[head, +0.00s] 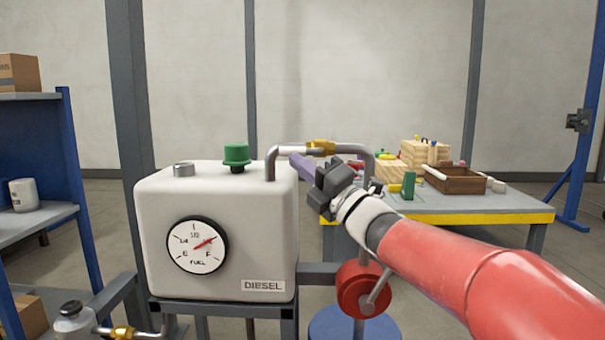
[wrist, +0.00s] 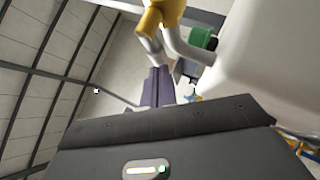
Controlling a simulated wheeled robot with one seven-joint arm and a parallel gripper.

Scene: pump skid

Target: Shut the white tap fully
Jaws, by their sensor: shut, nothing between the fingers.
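A brass valve body (head: 321,147) sits in the grey pipe that arches over from the top of the white diesel tank (head: 215,270). It also shows at the top of the wrist view (wrist: 165,12). A pale, lever-like piece (wrist: 148,42) hangs from the brass there, close to the fingertips; it looks like the white tap's handle, but its angle is hard to read. My gripper (head: 294,158) has purple fingers, shut together and empty, pointing left just below the pipe. The fingers show in the wrist view (wrist: 160,78) too. I cannot tell whether they touch the pale piece.
A green cap (head: 236,155) stands on the tank, left of the pipe. A red round part (head: 362,288) is below my arm. A workbench (head: 470,204) with wooden boxes stands behind, right. Another brass fitting (head: 122,332) is low at left, near a blue shelf (head: 80,190).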

